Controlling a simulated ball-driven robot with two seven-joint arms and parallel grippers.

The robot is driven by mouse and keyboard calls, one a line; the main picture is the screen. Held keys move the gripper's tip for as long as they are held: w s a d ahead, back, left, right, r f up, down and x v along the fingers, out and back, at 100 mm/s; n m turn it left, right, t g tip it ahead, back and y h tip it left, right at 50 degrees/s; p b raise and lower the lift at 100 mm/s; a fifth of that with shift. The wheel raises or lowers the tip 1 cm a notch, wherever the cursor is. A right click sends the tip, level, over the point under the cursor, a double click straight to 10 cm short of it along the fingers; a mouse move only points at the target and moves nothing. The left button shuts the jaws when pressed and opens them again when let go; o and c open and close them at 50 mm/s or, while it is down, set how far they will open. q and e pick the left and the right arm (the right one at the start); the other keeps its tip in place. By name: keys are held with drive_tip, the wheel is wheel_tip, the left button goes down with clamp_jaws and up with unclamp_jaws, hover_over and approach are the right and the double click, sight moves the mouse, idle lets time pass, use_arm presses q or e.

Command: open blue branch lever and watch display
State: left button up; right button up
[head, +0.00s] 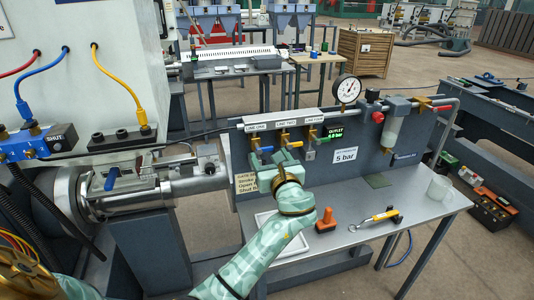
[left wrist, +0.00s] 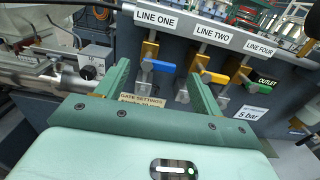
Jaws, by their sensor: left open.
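The blue lever (head: 266,150) sits on the brass valve under the LINE ONE label, on the grey panel. In the left wrist view the blue lever (left wrist: 158,66) lies roughly crosswise, pointing right from its valve. My left gripper (head: 281,161) is open in front of the panel. In the left wrist view its two fingers (left wrist: 160,70) show on either side of the blue lever; I cannot tell whether they touch it. The OUTLET display (head: 336,133) is lit green at the right of the valves; its digits are too small to read surely. My right gripper is not in view.
A yellow lever (left wrist: 214,77) under LINE TWO is close to my right-hand finger. A round gauge (head: 347,89) stands above the panel. An orange-handled tool (head: 326,220) and a yellow wrench-like tool (head: 374,219) lie on the bench (head: 415,205).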

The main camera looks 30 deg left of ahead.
sight(265, 149)
use_arm(q)
drive_tip(key=shift+x, duration=1.95)
drive_tip(key=c, duration=1)
